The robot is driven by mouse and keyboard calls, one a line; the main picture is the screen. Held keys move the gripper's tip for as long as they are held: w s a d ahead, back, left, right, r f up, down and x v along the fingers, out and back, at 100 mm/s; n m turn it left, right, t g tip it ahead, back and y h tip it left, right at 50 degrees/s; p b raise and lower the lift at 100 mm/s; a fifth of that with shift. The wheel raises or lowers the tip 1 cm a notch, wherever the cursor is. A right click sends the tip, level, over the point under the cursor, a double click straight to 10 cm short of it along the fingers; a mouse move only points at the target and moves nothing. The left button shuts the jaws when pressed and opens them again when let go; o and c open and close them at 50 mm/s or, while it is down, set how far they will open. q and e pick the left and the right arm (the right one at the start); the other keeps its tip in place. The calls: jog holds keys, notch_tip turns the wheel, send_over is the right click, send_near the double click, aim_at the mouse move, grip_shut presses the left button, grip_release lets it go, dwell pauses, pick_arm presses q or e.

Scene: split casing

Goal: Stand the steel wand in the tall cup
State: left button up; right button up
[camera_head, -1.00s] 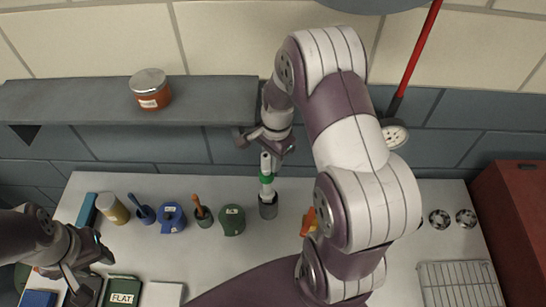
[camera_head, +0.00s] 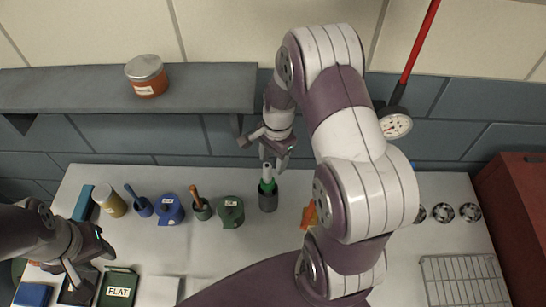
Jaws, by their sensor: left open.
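The steel wand (camera_head: 267,171), a pale upright rod with a green band, has its lower end inside the tall cup (camera_head: 268,202). The cup is a dark grey cylinder standing on the bench. My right gripper (camera_head: 271,160) comes down from above and is at the wand's upper end, shut on it as far as I can see. Its fingers are small and partly hidden. My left gripper (camera_head: 88,272) is open and low at the left, over the dark tray area, well away from the wand.
Left of the cup stand a green tape roll (camera_head: 230,212), a brown-handled pot (camera_head: 201,207), a blue roll (camera_head: 169,209) and a tan cylinder (camera_head: 110,201). A shelf (camera_head: 200,92) carries a jar (camera_head: 147,76). A wire rack (camera_head: 462,280) lies right.

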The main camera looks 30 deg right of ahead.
notch_tip(320, 180, up, 13)
jog(key=d+b, duration=0.1)
jog(key=shift+w+d+f, duration=0.2)
